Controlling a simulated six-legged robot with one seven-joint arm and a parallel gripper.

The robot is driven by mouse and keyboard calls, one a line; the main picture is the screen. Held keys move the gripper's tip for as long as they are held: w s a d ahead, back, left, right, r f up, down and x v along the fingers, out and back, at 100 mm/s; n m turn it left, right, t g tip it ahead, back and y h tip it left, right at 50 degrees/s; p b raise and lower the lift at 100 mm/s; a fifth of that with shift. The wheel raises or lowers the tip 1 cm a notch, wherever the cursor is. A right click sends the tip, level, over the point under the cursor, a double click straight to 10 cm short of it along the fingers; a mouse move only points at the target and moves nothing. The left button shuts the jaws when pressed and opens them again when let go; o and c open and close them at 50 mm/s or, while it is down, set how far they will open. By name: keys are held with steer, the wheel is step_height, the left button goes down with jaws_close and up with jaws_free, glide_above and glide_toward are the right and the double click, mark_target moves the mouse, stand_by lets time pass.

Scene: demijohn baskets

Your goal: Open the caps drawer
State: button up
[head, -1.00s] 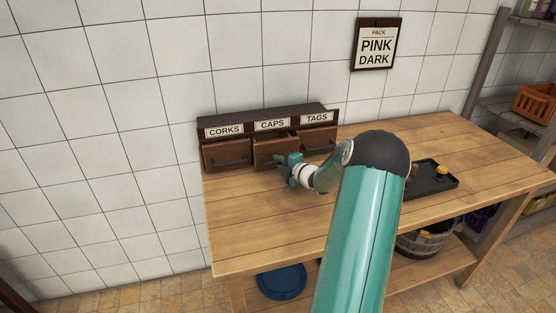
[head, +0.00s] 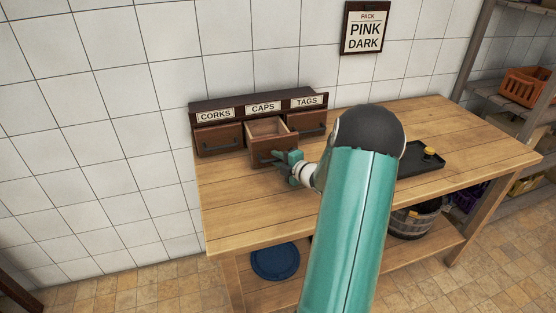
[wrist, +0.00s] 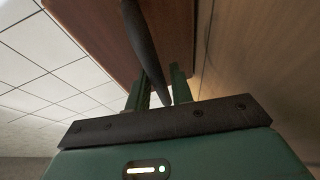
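The caps drawer (head: 259,151) is pulled well out of the small dark cabinet, under the CAPS label (head: 263,107). Its light wooden inside shows from above, and I see nothing in the visible part. My gripper (head: 279,158) is at the drawer's front, low over the table. In the wrist view, the dark bar handle (wrist: 145,45) runs down between the two fingers of my gripper (wrist: 160,88), which are closed on it. The brown drawer front (wrist: 88,22) fills the area behind the handle. My gripper hides part of the front in the head view.
The corks drawer (head: 218,139) and tags drawer (head: 309,122) sit in the cabinet on either side. A black tray (head: 420,166) with a yellow-topped item stands right on the wooden table (head: 240,205). The table's front left is clear. A blue round lid (head: 275,261) lies below.

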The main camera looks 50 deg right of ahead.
steer(key=shift+o, duration=0.8)
steer(key=shift+s, duration=0.1)
steer(key=s, duration=0.4)
steer(key=s+a+r, duration=0.1)
steer(key=s, duration=0.4)
steer(key=s+r, duration=0.1)
steer(key=s, duration=0.3)
steer(key=shift+s+a+r, duration=0.2)
steer(key=shift+a+r, duration=0.05)
